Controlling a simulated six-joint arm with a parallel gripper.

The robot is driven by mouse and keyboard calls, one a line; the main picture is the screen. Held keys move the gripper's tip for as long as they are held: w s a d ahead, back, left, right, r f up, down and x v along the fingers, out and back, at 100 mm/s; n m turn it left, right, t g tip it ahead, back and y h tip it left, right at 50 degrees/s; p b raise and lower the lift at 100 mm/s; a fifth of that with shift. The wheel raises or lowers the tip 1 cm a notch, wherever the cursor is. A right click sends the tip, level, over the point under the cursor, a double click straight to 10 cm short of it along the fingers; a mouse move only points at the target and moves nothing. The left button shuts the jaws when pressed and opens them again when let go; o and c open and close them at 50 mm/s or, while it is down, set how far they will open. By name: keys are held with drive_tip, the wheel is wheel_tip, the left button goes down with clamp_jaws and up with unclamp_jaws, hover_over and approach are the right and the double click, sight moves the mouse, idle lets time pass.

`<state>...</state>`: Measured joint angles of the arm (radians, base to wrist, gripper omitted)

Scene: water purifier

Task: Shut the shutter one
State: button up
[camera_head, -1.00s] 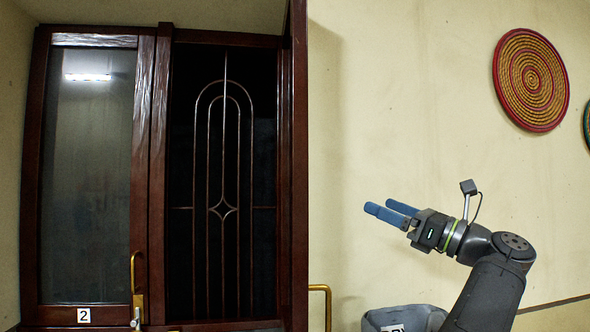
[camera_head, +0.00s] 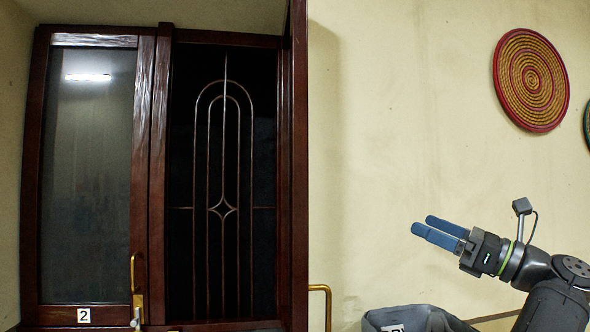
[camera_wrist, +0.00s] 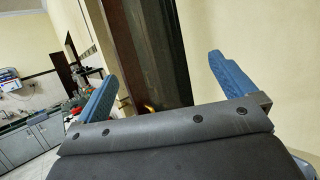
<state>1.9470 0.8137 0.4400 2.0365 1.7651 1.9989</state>
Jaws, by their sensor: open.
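A dark wooden window frame fills the left half of the head view. Its left glazed shutter (camera_head: 90,170) carries a label "2" (camera_head: 84,315) and sits flush in the frame. To its right is a dark opening with a metal grille (camera_head: 224,190). A shutter (camera_head: 299,160) stands edge-on at the opening's right side, swung out, with a brass handle (camera_head: 320,290) on its far side; its number is not visible. My gripper (camera_head: 433,232) is open and empty, well right of this shutter. In the wrist view its blue fingers (camera_wrist: 165,82) are spread, with the shutter between and beyond them.
A grey bin (camera_head: 415,318) with a partly visible label stands below my gripper. Woven round decorations (camera_head: 531,80) hang on the wall at right. A grey counter (camera_wrist: 30,140) shows at left in the wrist view. The wall area between shutter and gripper is clear.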

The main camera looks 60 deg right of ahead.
drive_tip(key=shift+s+f, duration=0.25)
drive_tip(key=shift+s, duration=0.35)
drive_tip(key=shift+c, duration=0.2)
